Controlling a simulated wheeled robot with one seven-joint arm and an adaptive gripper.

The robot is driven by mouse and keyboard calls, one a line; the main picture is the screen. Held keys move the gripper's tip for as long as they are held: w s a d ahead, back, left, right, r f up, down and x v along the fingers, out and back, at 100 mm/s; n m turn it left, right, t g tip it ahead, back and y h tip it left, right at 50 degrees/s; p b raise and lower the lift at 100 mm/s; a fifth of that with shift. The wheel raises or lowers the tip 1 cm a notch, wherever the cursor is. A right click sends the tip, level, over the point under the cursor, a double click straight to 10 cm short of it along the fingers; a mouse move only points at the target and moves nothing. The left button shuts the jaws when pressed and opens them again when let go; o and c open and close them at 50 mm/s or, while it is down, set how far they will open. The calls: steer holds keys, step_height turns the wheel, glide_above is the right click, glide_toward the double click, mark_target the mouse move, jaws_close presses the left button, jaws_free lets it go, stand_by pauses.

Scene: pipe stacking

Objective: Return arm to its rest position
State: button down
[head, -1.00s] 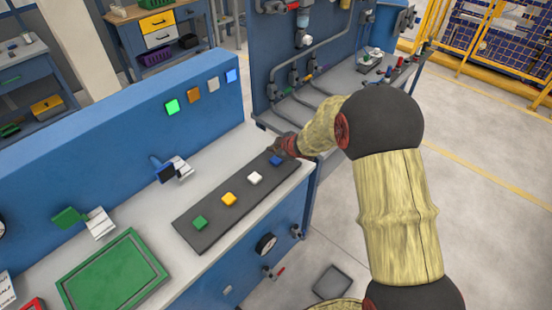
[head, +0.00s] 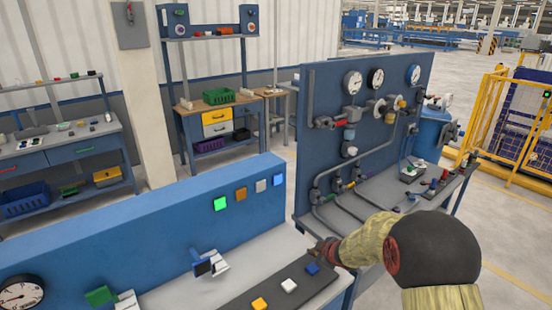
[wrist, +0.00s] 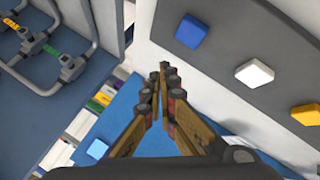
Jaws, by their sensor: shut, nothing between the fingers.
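My gripper (head: 325,250) is at the right end of the blue bench, by the dark strip (head: 262,284) with coloured square buttons. In the wrist view my gripper's fingers (wrist: 161,75) are together with nothing between them. The blue button (head: 312,268) lies close to the fingertips in the head view; it also shows in the wrist view (wrist: 191,31), apart from the fingers. The white button (head: 289,286) and orange button (head: 259,304) lie further along the strip. My arm reaches in from the lower right.
A blue upright panel (head: 365,110) with gauges and grey pipes stands behind my gripper. The bench's back wall (head: 130,235) carries a lit green square (head: 220,204) and other coloured squares. A yellow fence (head: 490,120) stands at the far right. Open floor lies at the lower right.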

steer(key=shift+m+g+h, duration=0.7)
steer(key=shift+m+h, duration=0.2)
steer(key=s+d+f, duration=0.1)
steer(key=d, duration=0.1)
steer(key=s+d+f, duration=0.2)
steer(key=shift+s, duration=0.15)
steer(key=shift+m+g+h, duration=0.5)
steer(key=shift+m+h, duration=0.1)
steer(key=shift+m, duration=0.2)
steer(key=s, duration=0.1)
steer(key=s+d, duration=0.2)
steer(key=shift+s+d+f, duration=0.15)
steer(key=shift+f, duration=0.1)
steer(key=s+r+m+g+h, duration=0.15)
steer(key=s+r+m, duration=0.25)
steer(key=s+r, duration=0.55)
steer(key=s+r+m+g, duration=0.3)
steer(key=s+r, duration=0.2)
steer(key=s, duration=0.9)
steer(key=s+a+r+m+t+y, duration=0.1)
steer(key=s+a+r, duration=0.5)
steer(key=s+r, duration=0.6)
steer(key=shift+s+a+r+m+t+y, duration=0.15)
steer(key=shift+s+r+m+t+y, duration=0.2)
steer(key=shift+r+t+y, duration=0.75)
steer(key=shift+f+t+h, duration=0.2)
steer(key=shift+t+h, duration=0.05)
steer(key=shift+h, duration=0.1)
